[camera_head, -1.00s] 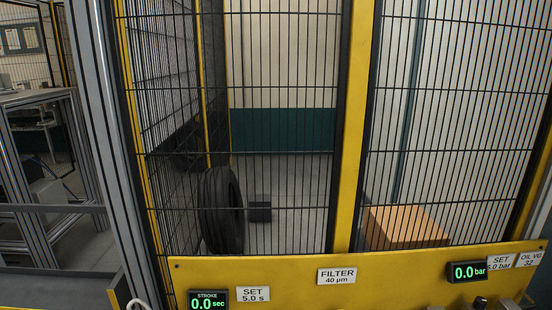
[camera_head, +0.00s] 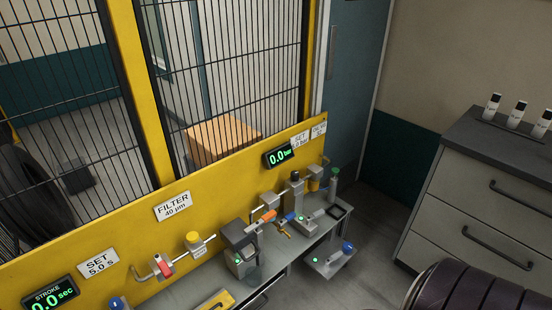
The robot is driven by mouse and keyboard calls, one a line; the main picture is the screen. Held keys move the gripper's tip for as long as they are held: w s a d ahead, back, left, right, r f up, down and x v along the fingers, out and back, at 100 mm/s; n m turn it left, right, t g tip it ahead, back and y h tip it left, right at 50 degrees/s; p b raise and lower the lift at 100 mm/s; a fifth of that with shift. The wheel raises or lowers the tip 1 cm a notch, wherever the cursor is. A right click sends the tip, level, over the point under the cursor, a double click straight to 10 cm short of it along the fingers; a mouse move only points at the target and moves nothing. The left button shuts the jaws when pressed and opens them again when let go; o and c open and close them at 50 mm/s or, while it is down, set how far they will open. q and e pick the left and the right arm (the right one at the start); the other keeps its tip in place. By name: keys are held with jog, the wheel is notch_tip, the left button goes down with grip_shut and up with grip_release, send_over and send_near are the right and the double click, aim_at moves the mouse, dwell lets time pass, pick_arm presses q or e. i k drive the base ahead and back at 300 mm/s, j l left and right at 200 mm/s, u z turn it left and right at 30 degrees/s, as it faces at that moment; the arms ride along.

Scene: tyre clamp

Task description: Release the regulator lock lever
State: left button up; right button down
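A row of pneumatic fittings runs along the foot of the yellow panel (camera_head: 122,238) in the head view. A grey upright unit with a black top (camera_head: 296,184) stands below the green pressure display (camera_head: 279,155), which reads 0.0 bar. It looks like the regulator. An orange lever-like part (camera_head: 268,201) and a brass fitting with a blue part (camera_head: 284,226) are to its left. Which small part is the lock lever, and its position, I cannot tell at this size. Neither of my grippers is in view.
A grey shelf (camera_head: 186,291) carries the fittings. A lower plate (camera_head: 329,257) holds a blue knob. A drawer cabinet (camera_head: 482,190) stands at the right, with open floor between. A dark banded rounded shape (camera_head: 470,287) is cut off at the bottom right.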

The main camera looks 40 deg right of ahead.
aim_at(320, 213)
jog(key=z, duration=1.65)
jog(key=i+l+z, duration=0.2)
jog(key=i, duration=0.3)
jog(key=i+l+z, duration=0.15)
jog(key=i, duration=0.3)
jog(key=i+l+z, duration=0.2)
jog(key=i, duration=0.35)
